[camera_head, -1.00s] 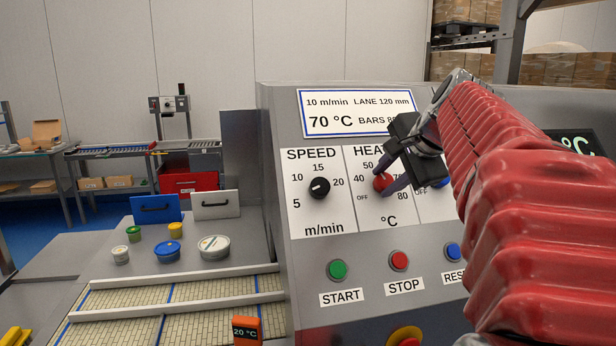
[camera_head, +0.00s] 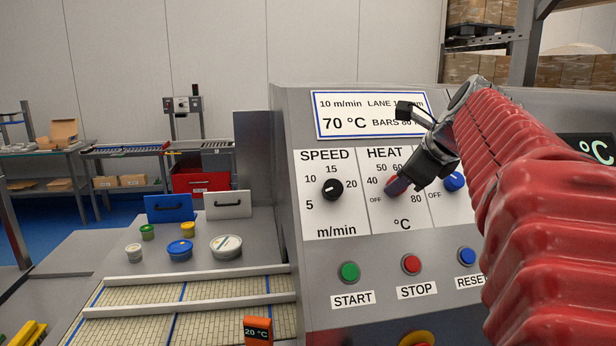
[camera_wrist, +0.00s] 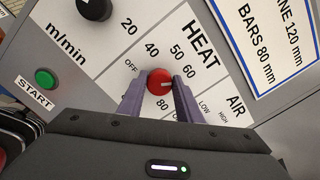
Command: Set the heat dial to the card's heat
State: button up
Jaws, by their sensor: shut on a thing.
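The card (camera_head: 372,111) on the panel reads 10 m/min, 70 °C, with LANE and BARS lines partly covered by my arm. The red heat dial (camera_wrist: 159,77) sits on the HEAT plate (camera_head: 374,222), which is marked OFF and 40 to 80. My gripper (camera_head: 398,186) is shut on the dial, with one finger on each side in the wrist view (camera_wrist: 158,90). The dial's white mark points right in the wrist view, at the right finger, on the stretch between 60 and 80. The 70 label is hidden there.
The black speed dial (camera_head: 332,189) is left of the heat dial and the blue air dial (camera_head: 454,181) is close on the right. START (camera_head: 349,272), STOP (camera_head: 411,264) and RESET (camera_head: 466,256) buttons lie below. Several tubs stand left, by the conveyor (camera_head: 220,312).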

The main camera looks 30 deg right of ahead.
jog(key=m, duration=0.3)
jog(key=shift+d+f+m, duration=0.1)
jog(key=shift+f+m, duration=0.05)
jog(key=shift+m, duration=2.15)
jog(key=shift+s+f, duration=0.1)
jog(key=o, duration=1)
jog(key=shift+o, duration=0.2)
jog(key=shift+r, duration=0.25)
jog(key=v, duration=1.3)
jog(key=shift+s+a, duration=0.25)
